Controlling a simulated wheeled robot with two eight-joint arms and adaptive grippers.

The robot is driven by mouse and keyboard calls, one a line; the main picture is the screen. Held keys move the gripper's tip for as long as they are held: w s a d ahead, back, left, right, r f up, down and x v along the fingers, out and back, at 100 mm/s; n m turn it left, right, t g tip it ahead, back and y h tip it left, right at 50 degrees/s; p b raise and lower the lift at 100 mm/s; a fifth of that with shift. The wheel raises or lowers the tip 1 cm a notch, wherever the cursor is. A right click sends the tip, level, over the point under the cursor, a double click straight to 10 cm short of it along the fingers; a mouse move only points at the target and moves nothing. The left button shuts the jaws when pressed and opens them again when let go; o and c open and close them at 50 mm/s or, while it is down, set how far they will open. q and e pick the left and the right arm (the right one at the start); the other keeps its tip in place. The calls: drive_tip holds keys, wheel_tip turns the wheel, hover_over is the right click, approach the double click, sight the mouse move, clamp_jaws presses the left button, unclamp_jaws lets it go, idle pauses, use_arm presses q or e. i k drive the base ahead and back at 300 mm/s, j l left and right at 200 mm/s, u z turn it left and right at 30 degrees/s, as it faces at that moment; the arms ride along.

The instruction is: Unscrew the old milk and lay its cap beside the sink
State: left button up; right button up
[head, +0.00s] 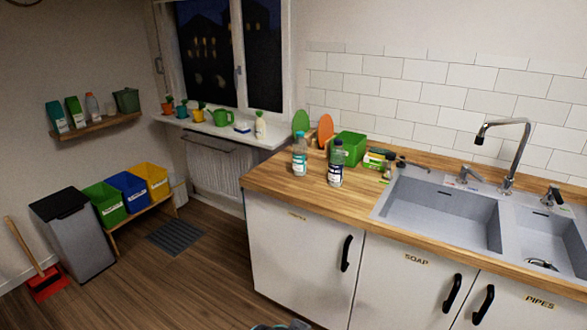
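Two bottles stand upright on the left part of the wooden counter. One is a clear and white bottle with a teal cap and teal label (300,156). The other is a white bottle with a dark label and a dark cap (336,165). The labels are too small to read, so I cannot tell which is the old milk. Both caps appear to be on. The sink (440,212) is set into the counter on the right. Neither of my grippers can be made out; only a small sliver, perhaps of my own body, shows at the bottom edge.
A green bin (349,147), a small green-and-yellow pack (375,159) and a small dark-capped bottle (390,166) stand between the bottles and sink. The tall tap (510,160) rises behind it. The counter's front left (275,182) is clear. Coloured crates (105,202) stand far left.

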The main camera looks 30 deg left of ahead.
sight(300, 145)
drive_tip(key=j, duration=2.55)
drive_tip(key=i+z, duration=0.05)
